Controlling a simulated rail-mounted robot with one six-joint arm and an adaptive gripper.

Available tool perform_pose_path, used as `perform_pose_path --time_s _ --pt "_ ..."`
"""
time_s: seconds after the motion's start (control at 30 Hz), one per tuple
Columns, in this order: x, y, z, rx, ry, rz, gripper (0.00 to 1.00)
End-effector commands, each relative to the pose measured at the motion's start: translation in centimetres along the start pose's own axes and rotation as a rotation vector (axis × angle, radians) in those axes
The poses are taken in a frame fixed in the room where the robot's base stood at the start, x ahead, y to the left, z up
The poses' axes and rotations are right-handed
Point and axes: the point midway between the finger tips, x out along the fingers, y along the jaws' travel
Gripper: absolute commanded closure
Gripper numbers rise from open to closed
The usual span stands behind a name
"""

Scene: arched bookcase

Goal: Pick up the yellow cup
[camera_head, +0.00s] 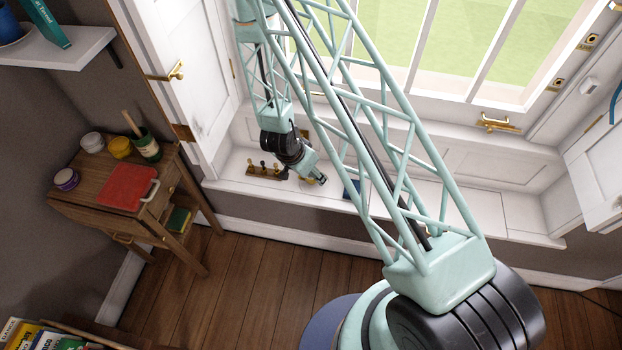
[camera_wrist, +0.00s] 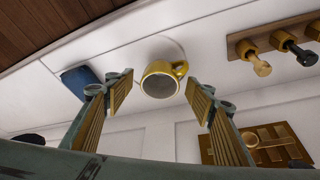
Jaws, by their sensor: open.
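The yellow cup (camera_wrist: 162,80) lies ahead of my gripper in the wrist view, with its dark opening facing the camera and its handle at the upper right. It sits on the white window sill. My gripper (camera_wrist: 160,92) is open, with one finger to each side of the cup; I see no clear contact. In the head view my gripper (camera_head: 318,178) is low over the sill, and the cup (camera_head: 309,181) is mostly hidden beside it.
A wooden rack with several pegs (camera_head: 266,170) stands left of the gripper on the sill. A dark blue object (camera_head: 352,189) lies to the right. A brass latch plate (camera_wrist: 258,145) shows in the wrist view. A wooden side table (camera_head: 120,207) stands at the left.

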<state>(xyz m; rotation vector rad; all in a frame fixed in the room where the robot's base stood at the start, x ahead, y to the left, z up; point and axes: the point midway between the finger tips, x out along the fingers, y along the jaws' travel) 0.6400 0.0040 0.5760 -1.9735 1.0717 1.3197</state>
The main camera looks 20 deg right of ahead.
Motion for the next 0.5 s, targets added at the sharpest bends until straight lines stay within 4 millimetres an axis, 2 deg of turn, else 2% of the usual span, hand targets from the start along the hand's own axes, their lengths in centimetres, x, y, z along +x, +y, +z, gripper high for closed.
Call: perform_pose_path --time_s 0.2,0.5 --pt "1.39 0.00 -0.02 0.001 0.001 0.000 0.50" --pt "1.42 -0.01 -0.05 0.000 0.001 0.000 0.50"
